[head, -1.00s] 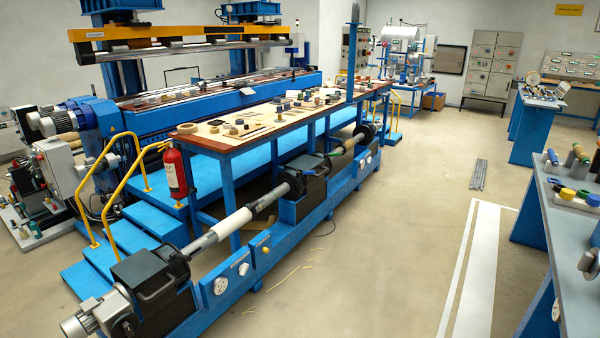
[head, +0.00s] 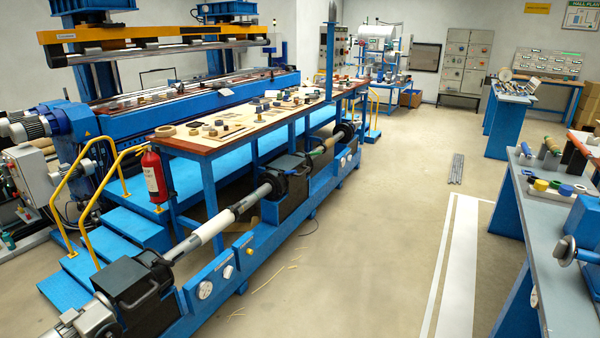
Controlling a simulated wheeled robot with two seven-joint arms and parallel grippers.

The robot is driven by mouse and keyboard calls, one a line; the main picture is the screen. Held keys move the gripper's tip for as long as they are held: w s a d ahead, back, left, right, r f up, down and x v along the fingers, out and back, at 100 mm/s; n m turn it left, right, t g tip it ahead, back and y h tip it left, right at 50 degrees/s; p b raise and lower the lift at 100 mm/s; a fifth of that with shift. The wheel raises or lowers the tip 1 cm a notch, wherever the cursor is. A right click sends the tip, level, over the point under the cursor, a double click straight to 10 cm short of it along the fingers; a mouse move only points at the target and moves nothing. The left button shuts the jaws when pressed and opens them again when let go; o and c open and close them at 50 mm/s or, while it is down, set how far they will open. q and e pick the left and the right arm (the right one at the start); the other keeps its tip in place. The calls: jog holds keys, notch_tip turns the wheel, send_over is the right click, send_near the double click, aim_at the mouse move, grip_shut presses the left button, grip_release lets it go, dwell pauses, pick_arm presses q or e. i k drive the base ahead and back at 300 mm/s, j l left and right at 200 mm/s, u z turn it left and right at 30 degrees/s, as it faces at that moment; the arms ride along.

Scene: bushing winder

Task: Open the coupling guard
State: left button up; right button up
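The long blue winder (head: 262,222) runs from the near left to the back centre with a white roll (head: 208,230) on its shaft. A black box-shaped cover with a handle (head: 135,290) sits at its near end, beside a grey motor (head: 85,322). It looks like the coupling guard and appears shut, but I cannot be sure. A second dark housing (head: 285,180) stands farther along the shaft. Neither of my grippers is in view.
Blue steps (head: 130,226) with yellow handrails (head: 88,207) and a red fire extinguisher (head: 154,177) stand left of the winder. A wooden-topped table (head: 235,135) runs behind it. A workbench (head: 540,205) stands at the right. The floor (head: 365,240) between is mostly open.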

aim_at(286, 162)
jog(key=i+z, duration=0.1)
jog(key=i, duration=3.7)
jog(key=i+u, duration=0.1)
jog(key=i, duration=0.35)
jog(key=i+l+u, duration=0.1)
jog(key=i, duration=0.35)
jog(key=i+l+u, duration=0.1)
jog(key=i, duration=0.35)
jog(key=l, duration=0.1)
